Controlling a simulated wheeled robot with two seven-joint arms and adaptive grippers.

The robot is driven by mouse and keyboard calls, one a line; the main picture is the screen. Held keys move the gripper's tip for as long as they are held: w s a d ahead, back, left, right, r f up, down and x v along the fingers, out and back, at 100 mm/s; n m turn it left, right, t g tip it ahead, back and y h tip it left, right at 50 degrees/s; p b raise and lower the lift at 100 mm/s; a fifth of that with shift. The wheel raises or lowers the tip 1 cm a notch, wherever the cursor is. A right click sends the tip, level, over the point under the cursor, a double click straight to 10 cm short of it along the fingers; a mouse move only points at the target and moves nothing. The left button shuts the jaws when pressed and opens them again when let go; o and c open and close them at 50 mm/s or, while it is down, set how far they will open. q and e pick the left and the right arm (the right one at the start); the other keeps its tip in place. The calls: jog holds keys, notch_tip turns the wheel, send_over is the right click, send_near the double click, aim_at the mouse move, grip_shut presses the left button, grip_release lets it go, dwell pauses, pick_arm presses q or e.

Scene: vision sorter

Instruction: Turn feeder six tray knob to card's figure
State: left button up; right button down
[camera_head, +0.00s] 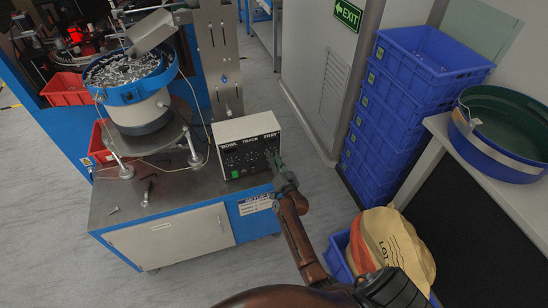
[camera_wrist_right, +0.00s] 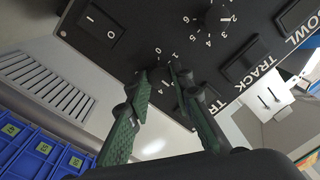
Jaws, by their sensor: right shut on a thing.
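The feeder control box (camera_head: 232,133), labelled BOWL TRACK TRAY, stands on the bench. Its dark panel (camera_wrist_right: 125,52) fills the top of the right wrist view. My right gripper (camera_head: 276,164) is at the panel's right end, under the TRAY label. In the right wrist view my right gripper (camera_wrist_right: 160,78) has its green fingers closed about the tray knob, over a numbered dial. The fingers largely hide the knob, and I cannot read its pointer. A white card (camera_head: 255,204) hangs on the bench front; its figure is too small to read. My left gripper is not in view.
Another numbered knob (camera_wrist_right: 216,17) and a rocker switch (camera_wrist_right: 102,27) sit near my right fingers. The bowl feeder (camera_head: 135,88) stands left of the box. Blue crates (camera_head: 395,110) are stacked at the right. A paper sack (camera_head: 390,240) lies near my right arm.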

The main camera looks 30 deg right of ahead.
dwell(0.4)
jog(key=c, duration=1.7)
grip_release()
jog(key=v, duration=1.2)
jog(key=shift+s, duration=0.1)
jog(key=s+a+f+n+g+y, duration=0.1)
jog(key=s+a+f+n+g, duration=0.15)
jog(key=f, duration=0.75)
jog(key=s+a+f+n+g+y, duration=0.1)
jog(key=s+a+f+g, duration=0.15)
jog(key=f, duration=0.75)
jog(key=s+a+f+n+g+y, duration=0.1)
jog(key=s+a+f+g, duration=0.1)
jog(key=s+f, duration=0.7)
jog(key=s+a+f+n+g+y, duration=0.1)
jog(key=s+f+g, duration=0.1)
jog(key=s+f, duration=0.6)
jog(key=s+f+n+g, duration=0.1)
jog(key=s+f, duration=0.5)
jog(key=s, duration=0.6)
jog(key=s+f+n+g, duration=0.2)
jog(key=s+f+g, duration=0.2)
jog(key=s, duration=0.7)
jog(key=s+f+n+g, duration=0.2)
jog(key=s+f, duration=0.5)
jog(key=s, duration=0.5)
jog(key=shift+s+d+f+g, duration=0.3)
jog(key=shift+s+f+g, duration=0.1)
jog(key=shift+g, duration=0.3)
